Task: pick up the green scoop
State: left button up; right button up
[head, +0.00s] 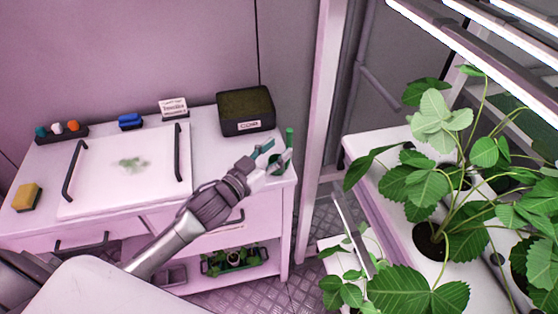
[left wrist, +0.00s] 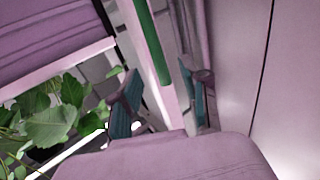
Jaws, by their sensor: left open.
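The green scoop (head: 289,138) shows in the head view as an upright green handle at the right end of the white cabinet top. Its lower part is hidden behind my gripper. In the left wrist view the green handle (left wrist: 153,40) runs as a slanted bar, in the picture between my two fingers. My left gripper (head: 272,156) reaches over the cabinet's right end, its teal-padded fingers apart, close to the handle. The fingers also show apart in the left wrist view (left wrist: 160,95). I cannot tell whether they touch the handle. My right gripper is not in view.
A dark box labelled COIR (head: 246,129) stands just left of the scoop. A white board with black handles (head: 105,190), a yellow sponge (head: 27,197), a blue item (head: 130,121) and a small sign (head: 173,107) are on the cabinet. Leafy plants (head: 430,190) stand at right beyond a post.

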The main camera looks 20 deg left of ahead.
aim_at(287, 141)
pick_arm(q)
jog(key=shift+w+d+r, duration=0.1)
jog(key=shift+w+d, duration=0.05)
jog(key=shift+w, duration=0.15)
jog(key=p+x, duration=0.2)
jog(key=x, duration=0.2)
jog(key=shift+w, duration=0.2)
jog(key=shift+w+d, duration=0.1)
jog(key=shift+w, duration=0.05)
grip_shut()
